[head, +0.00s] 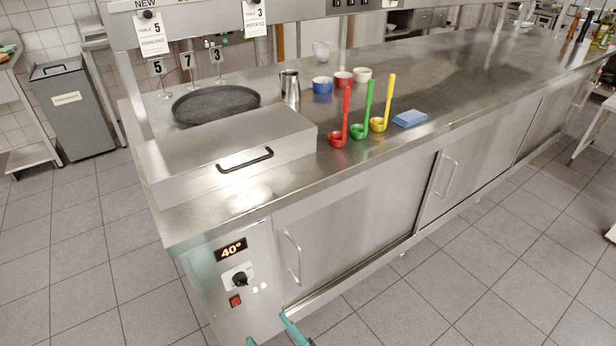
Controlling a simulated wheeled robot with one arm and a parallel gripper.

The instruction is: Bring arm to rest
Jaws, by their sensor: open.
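My gripper (267,329) shows only at the bottom edge of the head view, as two teal fingertips set apart. It is open, with nothing seen between the fingers. It is low in front of the steel counter (480,85), near the cabinet's lower left corner. The rest of my arm is out of view.
On the counter are a lidded steel box (225,150), a dark round pan (215,104), a steel jug (290,88), red (338,140), green (358,131) and yellow (378,124) ladles, a blue sponge (410,118) and small bowls. The tiled floor (470,260) in front is clear.

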